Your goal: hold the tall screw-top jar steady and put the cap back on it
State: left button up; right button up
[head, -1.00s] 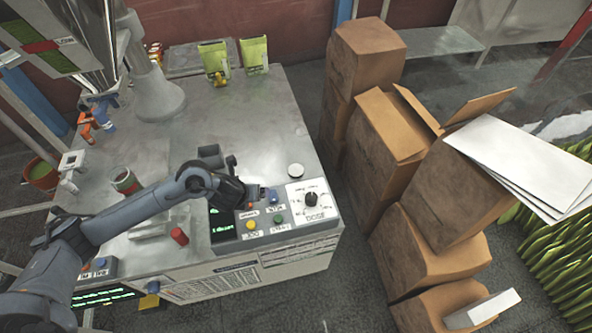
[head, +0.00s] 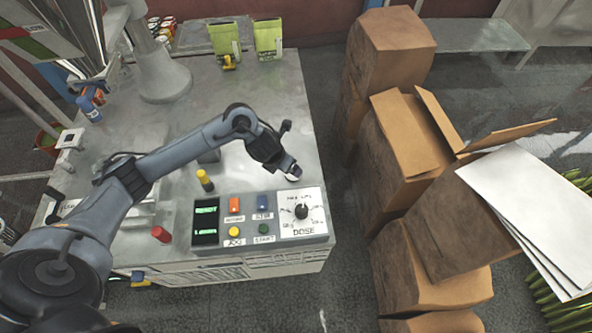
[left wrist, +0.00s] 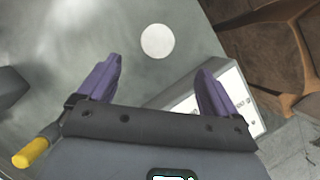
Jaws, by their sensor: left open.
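A round white disc, which looks like the cap (left wrist: 157,41), lies flat on the metal table in the left wrist view. In the head view it is mostly hidden at my left gripper (head: 291,174). My left gripper is open and empty, with purple fingers (left wrist: 160,88) apart in the left wrist view. The disc lies beyond the fingertips, roughly between their lines. A dark grey object (head: 208,156), partly behind my arm, stands left of the gripper; I cannot tell whether it is the tall jar. My right gripper is not in view.
The control panel with its dose dial (head: 302,211) is just in front of the gripper. A yellow-topped stick (head: 204,180) and a red cylinder (head: 160,234) are to the left. Green pouches (head: 268,38) stand at the back. Cardboard boxes (head: 392,50) are right of the table.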

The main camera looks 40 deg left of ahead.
pick_arm(q)
jog(key=shift+f, duration=0.1)
jog(key=b, duration=0.3)
send_over(291, 176)
jog(key=s, duration=0.1)
jog(key=shift+d+f, duration=0.1)
jog(key=shift+f, duration=2.4)
jog(key=x, duration=0.1)
jog(key=b+x, duration=0.1)
jog(key=x, duration=0.1)
jog(key=b+x, duration=0.1)
jog(key=shift+s+f, duration=0.2)
jog(key=shift+f, duration=0.1)
jog(key=shift+w+f+b, duration=0.25)
jog(key=shift+f+b, duration=0.1)
jog(key=shift+b, duration=0.05)
